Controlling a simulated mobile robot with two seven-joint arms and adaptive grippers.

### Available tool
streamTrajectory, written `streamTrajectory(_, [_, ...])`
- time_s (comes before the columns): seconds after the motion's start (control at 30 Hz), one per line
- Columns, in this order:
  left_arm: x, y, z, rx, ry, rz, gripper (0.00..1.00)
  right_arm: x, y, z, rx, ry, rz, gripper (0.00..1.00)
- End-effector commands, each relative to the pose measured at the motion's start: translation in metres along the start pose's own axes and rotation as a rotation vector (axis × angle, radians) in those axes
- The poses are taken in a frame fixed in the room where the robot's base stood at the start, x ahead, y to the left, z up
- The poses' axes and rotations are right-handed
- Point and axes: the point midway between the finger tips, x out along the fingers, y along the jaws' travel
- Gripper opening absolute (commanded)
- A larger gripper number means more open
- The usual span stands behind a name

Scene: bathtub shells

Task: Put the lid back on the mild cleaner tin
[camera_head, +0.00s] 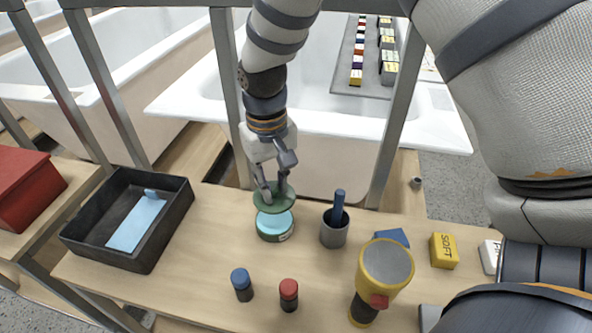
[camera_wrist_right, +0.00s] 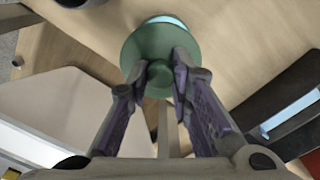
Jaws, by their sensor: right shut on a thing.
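My right gripper (camera_head: 272,193) is shut on the knob of the green lid (camera_head: 270,203). The lid is held at the far side of the tin's mouth, apparently above it and off centre. In the right wrist view the lid (camera_wrist_right: 150,45) hides most of the tin, and a pale blue sliver (camera_wrist_right: 166,19) shows past its edge. The fingers (camera_wrist_right: 160,75) close around the knob. My left gripper is out of view.
A dark tray (camera_head: 118,262) with a light blue piece lies left. A grey cup (camera_head: 335,232) with a blue-handled item stands right of the tin. Blue-capped (camera_head: 242,283) and red-capped (camera_head: 289,294) bottles, a yellow lamp-like tool (camera_head: 381,272) and a yellow SOFT block (camera_head: 444,250) stand nearby.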

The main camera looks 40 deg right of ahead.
Motion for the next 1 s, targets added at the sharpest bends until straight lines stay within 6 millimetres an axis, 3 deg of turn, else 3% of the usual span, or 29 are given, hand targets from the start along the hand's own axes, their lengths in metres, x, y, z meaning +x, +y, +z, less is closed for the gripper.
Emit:
streamTrajectory(0.53, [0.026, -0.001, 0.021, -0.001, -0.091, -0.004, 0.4, 0.057, -0.003, 0.001, -0.007, -0.006, 0.0, 0.0])
streamTrajectory(1.0, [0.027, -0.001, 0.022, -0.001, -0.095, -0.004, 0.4, 0.064, -0.003, 0.0, -0.007, 0.001, -0.001, 0.0])
